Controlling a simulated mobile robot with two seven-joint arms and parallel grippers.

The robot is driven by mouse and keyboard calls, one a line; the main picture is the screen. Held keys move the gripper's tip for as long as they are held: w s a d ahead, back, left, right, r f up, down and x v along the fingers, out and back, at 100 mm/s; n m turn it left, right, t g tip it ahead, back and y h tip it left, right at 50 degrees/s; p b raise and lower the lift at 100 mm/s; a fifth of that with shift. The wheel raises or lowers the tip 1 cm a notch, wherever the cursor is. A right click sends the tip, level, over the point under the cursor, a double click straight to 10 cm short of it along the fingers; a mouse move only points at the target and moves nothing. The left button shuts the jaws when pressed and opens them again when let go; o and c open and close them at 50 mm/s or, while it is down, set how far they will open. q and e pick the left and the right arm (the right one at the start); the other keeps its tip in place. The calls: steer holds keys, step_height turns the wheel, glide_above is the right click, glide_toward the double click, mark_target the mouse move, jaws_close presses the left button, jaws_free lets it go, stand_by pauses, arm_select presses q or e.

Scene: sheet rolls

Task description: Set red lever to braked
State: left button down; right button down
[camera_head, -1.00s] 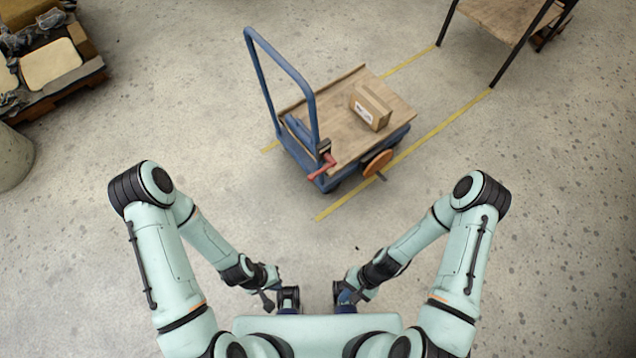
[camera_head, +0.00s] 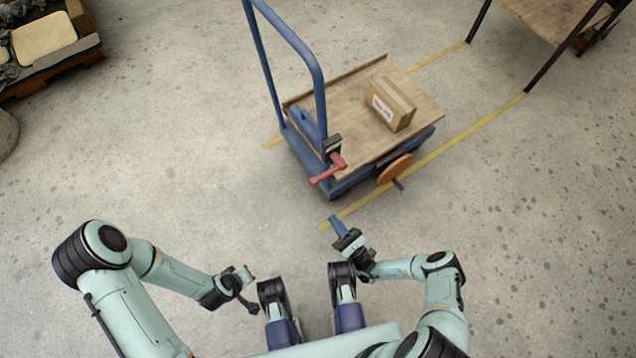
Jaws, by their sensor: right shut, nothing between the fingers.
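The red lever (camera_head: 328,171) is on the near left corner of a blue trolley (camera_head: 357,185), at the foot of its push handle. Its grip points down and left, away from the dark mount. Its setting cannot be read from here. My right gripper (camera_head: 337,226) is shut and empty, pointing up toward the trolley. It is a short way below the lever and apart from it. My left gripper (camera_head: 248,288) is low at the left, far from the lever; its fingers are too unclear to read.
A cardboard box (camera_head: 391,103) lies on the trolley's wooden deck (camera_head: 349,100). An orange disc (camera_head: 395,168) sits at the trolley's near side. Yellow floor lines (camera_head: 453,140) run beside it. A table (camera_head: 548,14) stands at the upper right. Floor around the trolley's near side is clear.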

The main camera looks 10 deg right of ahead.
arm_select(q)
steer(key=shift+w+a+f, duration=0.2)
steer(key=shift+w+f, duration=0.15)
steer(key=shift+w, duration=0.05)
arm_select(e)
steer(key=h, duration=0.1)
steer(key=d+m+t, duration=0.1)
steer(key=d+f+h, duration=0.1)
steer(key=shift+w+d+m+t+h, duration=0.2)
steer(key=shift+w+m+t+h, duration=0.1)
steer(key=shift+t, duration=0.1)
arm_select(q)
steer(key=shift+s+d+r+g+p, duration=0.15)
steer(key=shift+s+d+r+p, duration=0.25)
steer(key=shift+s, duration=0.25)
steer(key=shift+s+d+r+g+p, duration=0.15)
steer(key=shift+s+d+r+p, duration=0.15)
steer(key=shift+s+r, duration=0.25)
arm_select(e)
steer(key=s+r+x, duration=0.1)
steer(key=r+x, duration=0.1)
steer(key=x, duration=1.1)
steer(key=shift+s+d, duration=0.15)
steer(key=shift+s, duration=0.15)
arm_select(q)
steer(key=shift+s+a+f, duration=0.1)
arm_select(e)
steer(key=shift+d+r, duration=0.1)
steer(key=shift+r, duration=0.1)
